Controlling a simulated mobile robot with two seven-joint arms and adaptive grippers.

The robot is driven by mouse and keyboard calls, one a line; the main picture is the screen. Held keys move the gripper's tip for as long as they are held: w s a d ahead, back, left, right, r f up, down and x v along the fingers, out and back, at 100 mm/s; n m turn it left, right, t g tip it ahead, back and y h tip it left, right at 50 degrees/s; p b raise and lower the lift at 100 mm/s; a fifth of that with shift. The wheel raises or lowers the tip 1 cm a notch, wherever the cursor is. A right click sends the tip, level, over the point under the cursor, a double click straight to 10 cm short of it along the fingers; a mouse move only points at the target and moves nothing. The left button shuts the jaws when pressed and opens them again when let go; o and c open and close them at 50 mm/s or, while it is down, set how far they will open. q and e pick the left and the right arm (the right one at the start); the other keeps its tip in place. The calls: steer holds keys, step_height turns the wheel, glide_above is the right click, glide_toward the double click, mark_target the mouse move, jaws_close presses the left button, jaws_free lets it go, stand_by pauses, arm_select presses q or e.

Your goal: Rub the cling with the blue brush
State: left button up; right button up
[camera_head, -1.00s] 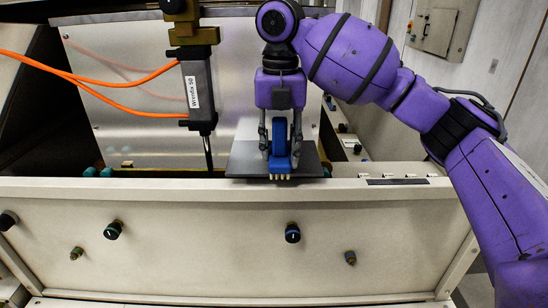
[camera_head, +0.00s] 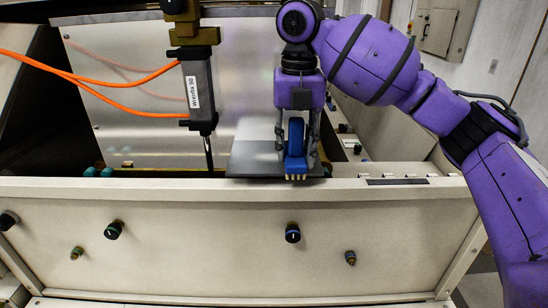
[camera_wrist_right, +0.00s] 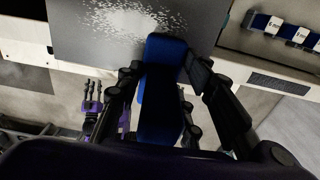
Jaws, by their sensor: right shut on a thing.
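The blue brush (camera_head: 296,146) is upright in my right gripper (camera_head: 296,137), with its pale bristles down over the right part of a grey plate (camera_head: 250,160). The right gripper is shut on it. In the right wrist view the brush (camera_wrist_right: 161,85) lies between the fingers, and the cling shows as a white speckled patch (camera_wrist_right: 128,18) on the plate, off to the left of the brush. I cannot tell whether the bristles touch the plate. A small purple gripper (camera_wrist_right: 92,97), apparently my left one, shows in the right wrist view; its jaws are unclear.
A pale front panel (camera_head: 180,235) with several knobs stands before the plate. A dark vertical unit (camera_head: 200,90) with orange hoses (camera_head: 125,112) hangs to the left of the brush. Small labelled blocks (camera_wrist_right: 285,30) lie right of the plate.

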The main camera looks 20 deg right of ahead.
steer(key=shift+d, duration=0.15)
stand_by(0.7)
steer(key=shift+d, duration=0.1)
steer(key=shift+s+d, duration=0.1)
steer(key=shift+d, duration=0.25)
steer(key=shift+w+a, duration=0.2)
steer(key=shift+a, duration=0.55)
steer(key=shift+w+a, duration=0.2)
steer(key=shift+a, duration=0.6)
steer(key=shift+w+a, duration=0.2)
steer(key=shift+a, duration=0.55)
steer(key=shift+f, duration=0.1)
steer(key=shift+a, duration=0.2)
steer(key=shift+w+a+r, duration=0.1)
steer(key=shift+w+a, duration=0.15)
steer(key=shift+a, duration=0.4)
steer(key=shift+w+a+r, duration=0.1)
steer(key=shift+w+a, duration=0.1)
steer(key=shift+a, duration=0.5)
steer(key=shift+w+a, duration=0.25)
steer(key=shift+a, duration=0.4)
